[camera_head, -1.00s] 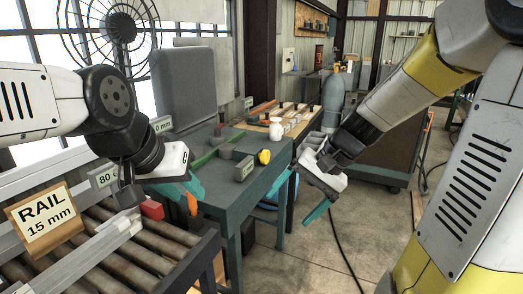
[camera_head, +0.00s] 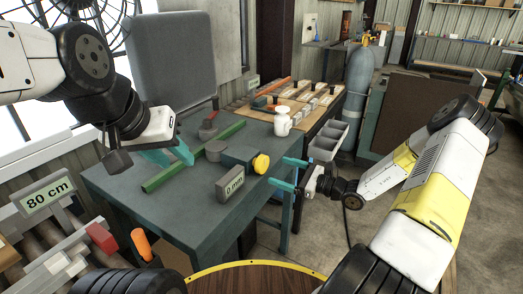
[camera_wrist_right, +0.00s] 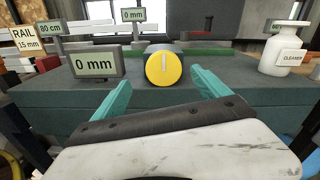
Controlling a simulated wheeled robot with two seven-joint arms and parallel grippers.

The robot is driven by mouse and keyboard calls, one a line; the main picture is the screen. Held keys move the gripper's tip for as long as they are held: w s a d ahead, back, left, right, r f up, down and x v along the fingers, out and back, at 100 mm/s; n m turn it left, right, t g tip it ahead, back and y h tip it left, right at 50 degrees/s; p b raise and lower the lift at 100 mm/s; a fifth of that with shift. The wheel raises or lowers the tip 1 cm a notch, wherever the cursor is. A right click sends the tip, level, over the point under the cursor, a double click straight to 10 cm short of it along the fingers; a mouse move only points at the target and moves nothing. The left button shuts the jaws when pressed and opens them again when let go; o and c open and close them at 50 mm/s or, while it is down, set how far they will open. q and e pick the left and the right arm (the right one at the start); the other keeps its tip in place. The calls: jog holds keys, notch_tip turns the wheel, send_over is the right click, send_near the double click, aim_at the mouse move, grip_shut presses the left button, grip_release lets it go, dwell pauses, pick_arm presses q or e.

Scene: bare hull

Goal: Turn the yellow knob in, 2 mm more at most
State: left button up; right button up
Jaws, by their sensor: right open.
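The yellow knob (camera_head: 261,164) sits on the end of a dark block (camera_head: 238,157) on the blue-grey table (camera_head: 165,209). In the right wrist view the knob (camera_wrist_right: 164,69) faces me with a pale upright line on it. A grey display (camera_head: 230,188) beside it reads 0 mm, also in the right wrist view (camera_wrist_right: 94,65). My right gripper (camera_head: 289,173) is open, its teal fingers pointing at the knob from the right, apart from it. In the right wrist view the fingers (camera_wrist_right: 163,90) stand either side below the knob. My left gripper (camera_head: 175,155) hangs over the table's left part, its fingertips overlapping in view.
A green bar (camera_head: 195,157) lies behind the block. A white bottle (camera_head: 282,122) stands at the table's far corner, labelled cleaner in the right wrist view. Grey bins (camera_head: 327,140) are at the right. An 80 cm sign (camera_head: 48,196) and rollers are front left.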

aim_at(265, 165)
jog(key=x, duration=0.8)
jog(key=shift+w+d, duration=0.2)
jog(key=c, duration=1.4)
jog(key=shift+m, duration=0.3)
jog(key=shift+w+d+f+m, duration=0.1)
jog(key=shift+m, duration=3.1)
